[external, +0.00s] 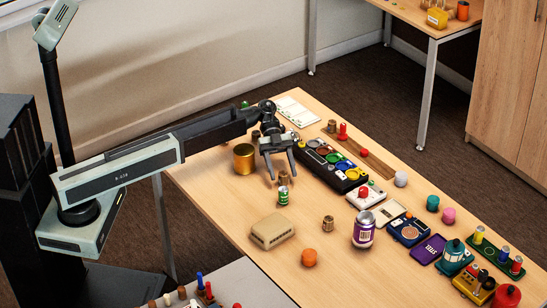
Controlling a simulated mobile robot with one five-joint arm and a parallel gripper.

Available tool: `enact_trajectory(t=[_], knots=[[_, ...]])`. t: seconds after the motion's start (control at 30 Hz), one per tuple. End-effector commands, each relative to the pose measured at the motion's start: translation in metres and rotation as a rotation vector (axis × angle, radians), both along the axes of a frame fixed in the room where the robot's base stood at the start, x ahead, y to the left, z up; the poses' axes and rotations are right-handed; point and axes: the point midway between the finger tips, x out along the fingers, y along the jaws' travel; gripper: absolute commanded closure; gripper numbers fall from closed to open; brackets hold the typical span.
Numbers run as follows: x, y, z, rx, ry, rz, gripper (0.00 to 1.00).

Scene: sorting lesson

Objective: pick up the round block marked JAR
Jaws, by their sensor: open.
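My gripper (283,177) is open over the table, jaws pointing down. A small brown cylinder (283,178) shows between its fingertips; I cannot tell whether it touches them. A green can-like block (283,196) stands just in front of it. Other round pieces are a brown cylinder (328,223), an orange one (309,258), a teal one (433,203) and a pink one (448,215). Markings are too small to read, so I cannot tell which piece is marked JAR.
A gold cup (244,158) stands left of my gripper. A black tray (333,165) with coloured pieces lies to the right. A purple can (363,230) and a tan box (273,231) stand nearer the front. The table (215,195) is bare at left.

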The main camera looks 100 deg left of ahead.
Motion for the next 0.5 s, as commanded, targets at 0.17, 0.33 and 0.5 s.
enact_trajectory(t=[0.17, 0.33, 0.5], knots=[[0.0049, -0.0111, -0.0057, -0.001, 0.001, -0.001, 0.44], [0.0049, -0.0106, -0.0051, -0.001, 0.001, -0.001, 0.61], [0.0048, -0.0104, -0.0051, 0.0, 0.001, 0.0, 1.0]])
